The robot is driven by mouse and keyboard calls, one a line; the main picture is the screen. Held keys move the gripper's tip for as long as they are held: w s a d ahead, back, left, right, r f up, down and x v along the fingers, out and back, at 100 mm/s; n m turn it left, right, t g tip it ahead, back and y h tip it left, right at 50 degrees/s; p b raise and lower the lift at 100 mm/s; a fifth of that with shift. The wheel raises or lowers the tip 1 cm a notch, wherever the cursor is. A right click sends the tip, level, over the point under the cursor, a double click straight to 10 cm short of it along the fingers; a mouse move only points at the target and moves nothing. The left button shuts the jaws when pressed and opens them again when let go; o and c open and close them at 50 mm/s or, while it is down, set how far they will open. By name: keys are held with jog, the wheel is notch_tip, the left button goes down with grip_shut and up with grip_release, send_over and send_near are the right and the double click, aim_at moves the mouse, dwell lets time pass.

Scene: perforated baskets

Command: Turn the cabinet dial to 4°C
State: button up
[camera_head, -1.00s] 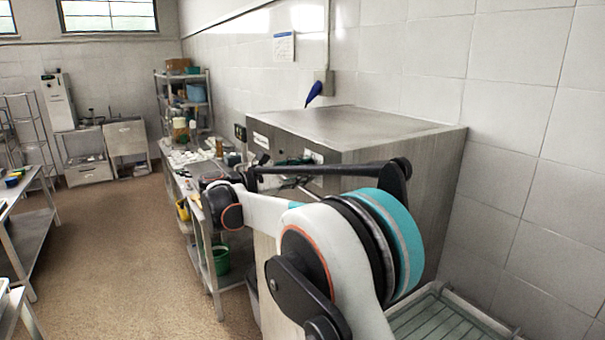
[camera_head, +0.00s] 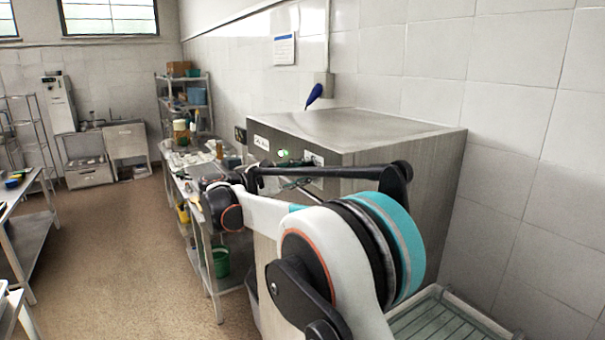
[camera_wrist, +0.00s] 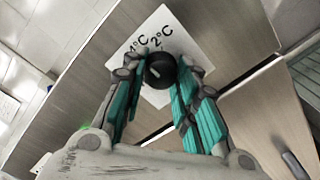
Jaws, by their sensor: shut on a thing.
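The cabinet (camera_head: 400,165) is a grey metal box against the tiled wall, with a small green light (camera_head: 284,153) lit on its front. In the wrist view, the dial (camera_wrist: 160,70) is a round black knob with a short pale mark on its face. It sits on a white label plate (camera_wrist: 176,42) with black "°C" markings; "2°C" is readable and the one to its left is partly unclear. My gripper (camera_wrist: 159,74) has its teal-padded fingers on both sides of the dial and is shut on it. In the head view my arm hides the dial.
A metal workbench (camera_head: 218,298) with clutter stands left of the cabinet, a green bucket (camera_head: 221,262) under it. A ribbed tray (camera_head: 440,318) lies at lower right. A shelf rack (camera_head: 182,98) stands at the back.

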jog(key=o, duration=1.1)
jog(key=shift+c, duration=0.2)
jog(key=v, duration=1.2)
